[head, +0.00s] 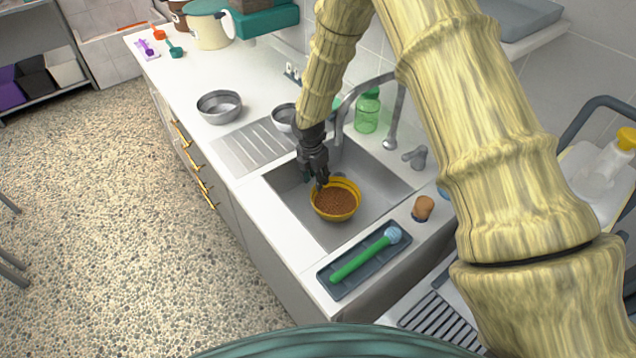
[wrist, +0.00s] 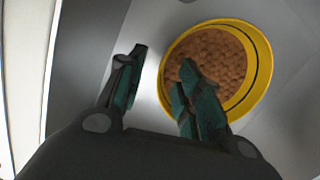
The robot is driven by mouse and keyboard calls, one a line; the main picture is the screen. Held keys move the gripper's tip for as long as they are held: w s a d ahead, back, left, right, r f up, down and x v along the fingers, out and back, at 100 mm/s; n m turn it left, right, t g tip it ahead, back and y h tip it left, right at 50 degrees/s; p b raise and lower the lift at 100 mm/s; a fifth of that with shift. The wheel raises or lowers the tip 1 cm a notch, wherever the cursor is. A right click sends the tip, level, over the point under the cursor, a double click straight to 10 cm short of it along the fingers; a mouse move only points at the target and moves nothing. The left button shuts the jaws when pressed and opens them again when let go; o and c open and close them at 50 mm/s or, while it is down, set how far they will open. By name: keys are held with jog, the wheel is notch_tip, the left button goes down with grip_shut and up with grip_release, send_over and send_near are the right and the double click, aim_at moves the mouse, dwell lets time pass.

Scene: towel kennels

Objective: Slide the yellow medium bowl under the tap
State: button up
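The yellow bowl (head: 337,213) stands upright in the sink basin, filled with brown kibble-like pieces. In the wrist view the bowl (wrist: 262,62) is at the upper right. The tap (head: 352,98) arches over the back of the sink, with a lever (head: 415,157) to its right. My gripper (head: 320,183) is low in the sink at the bowl's left rim. In the wrist view my gripper (wrist: 158,80) has its fingers apart; the right finger overlaps the bowl's near edge and the left is over bare basin. Whether it touches the bowl cannot be told.
A grey tray (head: 327,285) with a green brush (head: 362,258) lies on the sink's front ledge. A cork-topped item (head: 423,208) and a green bottle (head: 367,112) stand by the sink. A metal bowl (head: 219,106) sits on the left counter. The basin's right side (head: 385,185) is bare.

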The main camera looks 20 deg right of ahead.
jog(key=shift+s+a+r, duration=0.1)
jog(key=shift+a+r, duration=0.15)
jog(key=shift+r, duration=0.9)
jog(key=shift+s+a+r, duration=0.1)
jog(key=shift+a+r, duration=0.15)
jog(key=shift+r, duration=0.9)
